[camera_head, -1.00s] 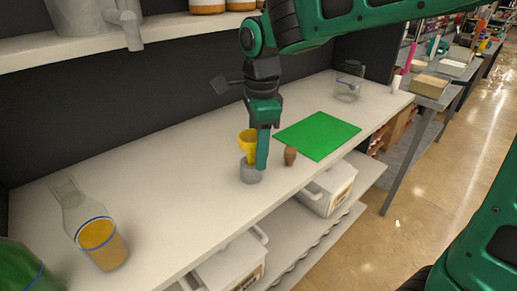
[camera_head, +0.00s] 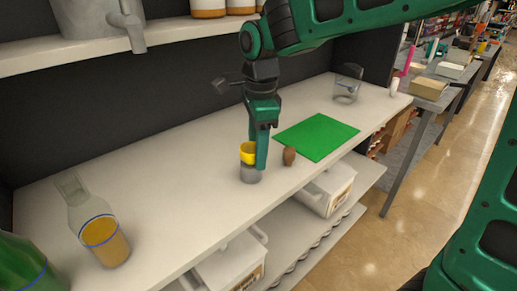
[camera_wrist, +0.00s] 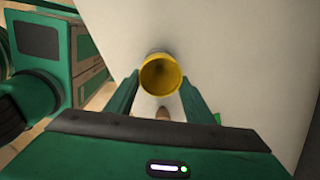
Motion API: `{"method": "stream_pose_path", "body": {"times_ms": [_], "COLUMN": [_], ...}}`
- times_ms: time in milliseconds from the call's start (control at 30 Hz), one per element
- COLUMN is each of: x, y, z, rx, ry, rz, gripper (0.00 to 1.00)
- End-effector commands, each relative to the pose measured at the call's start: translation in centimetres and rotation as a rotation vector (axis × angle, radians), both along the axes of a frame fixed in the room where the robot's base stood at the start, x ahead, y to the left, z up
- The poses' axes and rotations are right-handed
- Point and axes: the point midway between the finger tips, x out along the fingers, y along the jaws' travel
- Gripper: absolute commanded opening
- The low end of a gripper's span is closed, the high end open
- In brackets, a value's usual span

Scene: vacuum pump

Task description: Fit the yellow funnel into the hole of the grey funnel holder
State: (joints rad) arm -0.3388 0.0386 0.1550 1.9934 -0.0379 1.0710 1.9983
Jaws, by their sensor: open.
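The yellow funnel (camera_head: 247,152) sits low in the grey funnel holder (camera_head: 250,174), with its cup above the holder's top. It looks upright. In the wrist view I look down into the round mouth of the funnel (camera_wrist: 160,75), with a little of the grey holder (camera_wrist: 156,51) behind its rim. My gripper (camera_head: 261,165) is right at the funnel, its fingers pointing down. In the wrist view my gripper (camera_wrist: 160,90) is open, one finger on each side of the funnel. The funnel's spout is hidden inside the holder.
A brown object (camera_head: 289,156) stands close to the right of the holder, beside a green mat (camera_head: 317,137). A flask with amber liquid (camera_head: 100,235) stands at the left of the white table (camera_head: 180,185). A clear jar (camera_head: 347,85) stands at the back right. The table's middle left is clear.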

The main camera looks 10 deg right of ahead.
Motion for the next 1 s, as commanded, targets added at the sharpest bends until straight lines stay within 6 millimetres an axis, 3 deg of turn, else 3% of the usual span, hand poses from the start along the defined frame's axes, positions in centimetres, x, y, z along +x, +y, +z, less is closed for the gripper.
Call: {"method": "stream_pose_path", "body": {"times_ms": [33,267,700,1000], "x": [-1.2,-1.2,-2.4,-2.4], "y": [0.2,0.2,-0.5,-0.8], "z": [-1.7,-0.7,8.6,11.8], "rx": [-0.015,-0.013,-0.001,0.002], "ry": [0.04,0.036,-0.008,-0.019], "rz": [0.019,0.019,0.004,-0.001], "gripper": [0.64,0.64,0.64,0.64]}}
